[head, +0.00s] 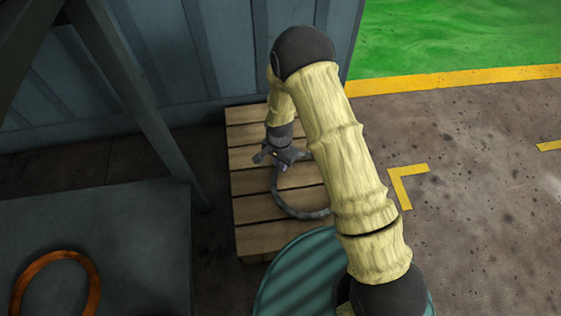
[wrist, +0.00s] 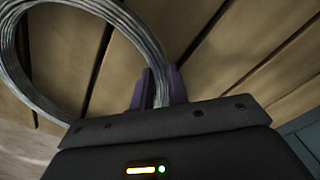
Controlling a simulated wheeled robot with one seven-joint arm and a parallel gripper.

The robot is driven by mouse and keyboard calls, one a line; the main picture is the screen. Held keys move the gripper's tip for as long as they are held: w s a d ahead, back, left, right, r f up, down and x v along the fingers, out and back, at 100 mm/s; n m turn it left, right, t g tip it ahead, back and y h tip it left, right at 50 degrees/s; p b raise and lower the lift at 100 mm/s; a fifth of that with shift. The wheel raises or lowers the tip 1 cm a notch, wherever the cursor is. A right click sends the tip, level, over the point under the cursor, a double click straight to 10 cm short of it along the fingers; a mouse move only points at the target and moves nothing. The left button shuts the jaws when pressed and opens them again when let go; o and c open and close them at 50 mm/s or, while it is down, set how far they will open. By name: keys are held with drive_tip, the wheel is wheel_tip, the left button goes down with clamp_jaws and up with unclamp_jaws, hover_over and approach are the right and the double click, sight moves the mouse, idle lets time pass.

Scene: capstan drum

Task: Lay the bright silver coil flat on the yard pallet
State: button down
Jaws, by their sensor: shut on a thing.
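The silver coil (wrist: 176,28) is a ring of grey wire strands. In the wrist view my gripper (wrist: 158,88) has its two purple fingers shut on the coil's near right side. In the head view the coil (head: 300,213) shows as a curved grey arc over the wooden yard pallet (head: 250,208), and my arm hides its right part. My gripper (head: 278,166) is above the pallet's middle, at the coil's upper left. The pallet's slats (wrist: 125,75) fill most of the wrist view behind the coil. I cannot tell whether the coil touches the slats.
An orange-brown ring (head: 90,275) lies on a grey table (head: 150,235) at the lower left. A ribbed green drum (head: 300,275) stands in front of the pallet. A blue-grey corrugated wall (head: 190,60) rises behind the pallet. Floor to the right is clear, with yellow markings (head: 395,185).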

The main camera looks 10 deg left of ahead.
drive_tip(key=shift+f, duration=0.45)
drive_tip(key=c, duration=1.3)
unclamp_jaws()
wheel_tip(320, 180, up, 17)
drive_tip(key=p, duration=0.9)
drive_tip(key=shift+r+p, duration=0.2)
drive_tip(key=shift+p, duration=0.1)
drive_tip(key=shift+w+a, duration=0.1)
